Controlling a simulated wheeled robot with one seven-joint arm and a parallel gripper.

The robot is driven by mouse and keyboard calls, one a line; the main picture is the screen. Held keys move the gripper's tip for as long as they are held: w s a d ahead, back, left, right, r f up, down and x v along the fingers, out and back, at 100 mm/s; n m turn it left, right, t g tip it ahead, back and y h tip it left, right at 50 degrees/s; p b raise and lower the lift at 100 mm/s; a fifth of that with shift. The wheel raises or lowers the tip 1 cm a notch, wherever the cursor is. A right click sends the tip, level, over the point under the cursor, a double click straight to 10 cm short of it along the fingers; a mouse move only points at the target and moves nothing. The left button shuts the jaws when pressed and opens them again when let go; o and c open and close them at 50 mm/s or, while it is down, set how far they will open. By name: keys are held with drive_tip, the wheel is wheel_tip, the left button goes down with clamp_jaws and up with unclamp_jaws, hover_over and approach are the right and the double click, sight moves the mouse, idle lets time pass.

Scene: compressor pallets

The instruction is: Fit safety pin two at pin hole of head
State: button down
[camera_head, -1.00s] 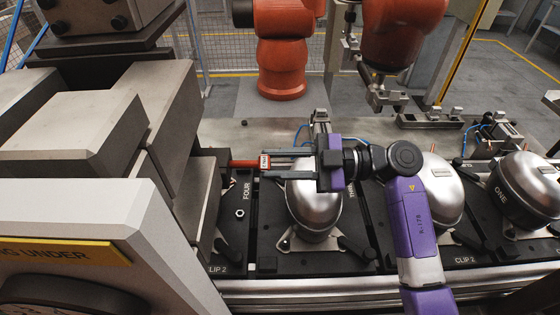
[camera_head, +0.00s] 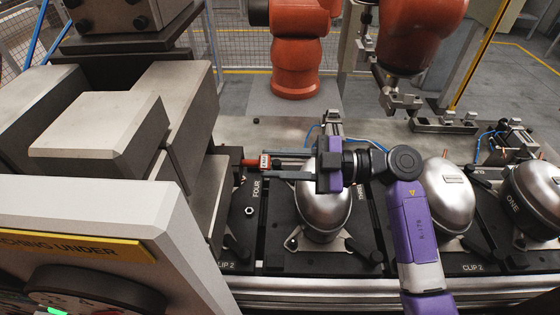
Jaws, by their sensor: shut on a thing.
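The red safety pin (camera_head: 250,163), with a small white-and-red tag (camera_head: 265,161), lies roughly level and points left. My gripper (camera_head: 272,166) reaches in from the right, its dark fingers shut on the pin near the tag. The head appears to be the large grey block machine (camera_head: 190,130) at the left. The pin hole is not visible.
Silver compressors (camera_head: 323,205) stand on dark pallets along the bench, one beneath my gripper. The pallet marked FOUR (camera_head: 250,235) has no compressor visible. A grey housing with a yellow label (camera_head: 80,247) fills the lower left. Orange robot arms (camera_head: 295,65) stand behind the bench.

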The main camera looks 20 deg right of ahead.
sight(261, 164)
drive_tip(key=shift+p+x, duration=0.65)
drive_tip(key=shift+x, duration=0.95)
drive_tip(key=c, duration=1.1)
unclamp_jaws()
drive_tip(key=shift+o, duration=0.2)
drive_tip(key=b+v, duration=0.2)
drive_tip(key=v, duration=0.6)
drive_tip(key=shift+a, duration=0.1)
